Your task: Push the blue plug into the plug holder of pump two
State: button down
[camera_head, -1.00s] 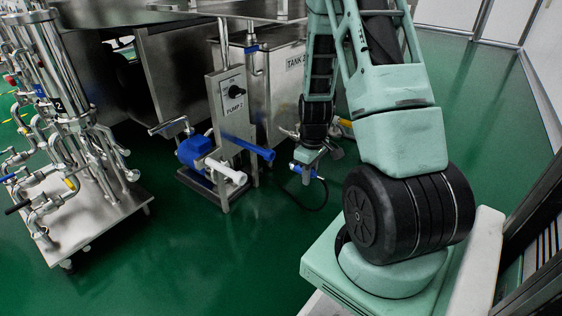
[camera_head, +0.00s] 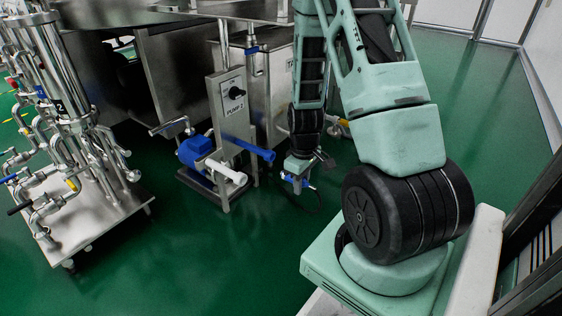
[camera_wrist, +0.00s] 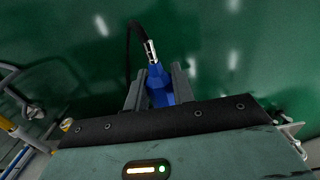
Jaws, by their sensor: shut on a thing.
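My gripper (camera_head: 298,181) hangs just right of the pump two unit, fingers down. In the wrist view, its two grey fingers (camera_wrist: 159,92) are shut on the blue plug (camera_wrist: 158,84). A metal tip and a black cable show at the plug's far end. In the head view, the plug is mostly hidden by the fingers. The pump two stand (camera_head: 229,107) carries a knob and a label. A blue cylinder (camera_head: 250,147) and a white one stick out to its right, apart from my gripper. I cannot tell which part is the plug holder.
A blue motor (camera_head: 194,150) sits at the stand's left. A steel tank (camera_head: 270,85) stands behind my gripper. A wheeled pipe rack (camera_head: 95,215) is at the left. The green floor (camera_head: 215,255) in front is clear.

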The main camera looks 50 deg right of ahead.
jog(key=shift+a, duration=0.15)
jog(key=shift+s+a+p, duration=0.2)
jog(key=shift+a+p, duration=0.2)
jog(key=shift+a, duration=1.75)
jog(key=shift+s+a+p, duration=0.2)
jog(key=shift+a+p, duration=0.2)
jog(key=shift+a, duration=1.8)
jog(key=shift+w, duration=0.15)
jog(key=shift+w+a+p, duration=0.15)
jog(key=shift+w+p, duration=0.55)
jog(key=shift+w, duration=0.7)
jog(key=shift+w+a+p, duration=0.1)
jog(key=shift+w+p, duration=0.6)
jog(key=shift+w, duration=0.65)
jog(key=shift+p, duration=0.8)
